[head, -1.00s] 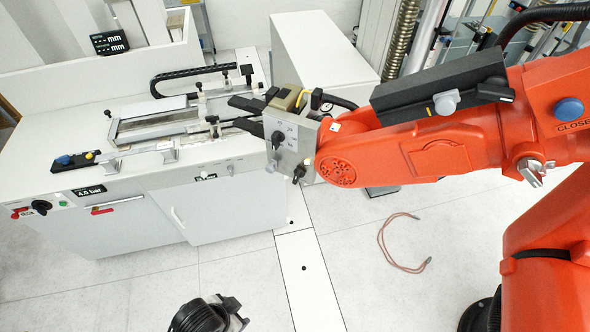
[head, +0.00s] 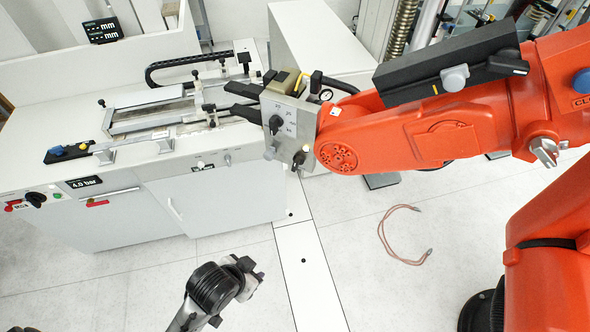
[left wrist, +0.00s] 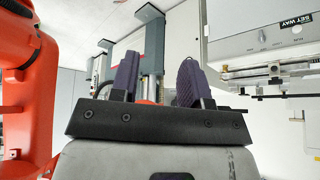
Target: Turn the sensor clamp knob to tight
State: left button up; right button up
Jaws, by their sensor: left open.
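No knob in view is labelled as the sensor clamp knob, so I cannot tell for sure which it is. Candidates are a metal wing knob (head: 545,150) and a grey knob (head: 455,78) on the orange arm, and a black knob (head: 275,124) on its end plate. My left gripper (head: 248,276) is at the lower middle of the head view, over the floor and apart from all of these. In the left wrist view its two dark fingers (left wrist: 157,82) stand apart with nothing between them. My right gripper is out of view.
The orange arm (head: 430,135) spans the right side and reaches the white test bench (head: 215,195). A display reading 4.0 bar (head: 83,182) is on the bench front. A reddish cable loop (head: 385,235) lies on the floor. Floor around my gripper is clear.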

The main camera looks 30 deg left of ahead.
pick_arm(q)
jog(key=w+a+f+n+t+y+b, duration=0.1)
jog(key=w+a+f+b, duration=0.15)
jog(key=w, duration=0.55)
jog(key=t+y, duration=0.1)
jog(key=t, duration=1)
send_near(295, 165)
jog(key=w+p, duration=0.1)
jog(key=w, duration=0.5)
jog(key=w+a+p, duration=0.1)
jog(key=w, duration=0.3)
jog(key=shift+p, duration=0.35)
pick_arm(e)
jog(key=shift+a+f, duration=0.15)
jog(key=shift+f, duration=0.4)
pick_arm(q)
grip_shut()
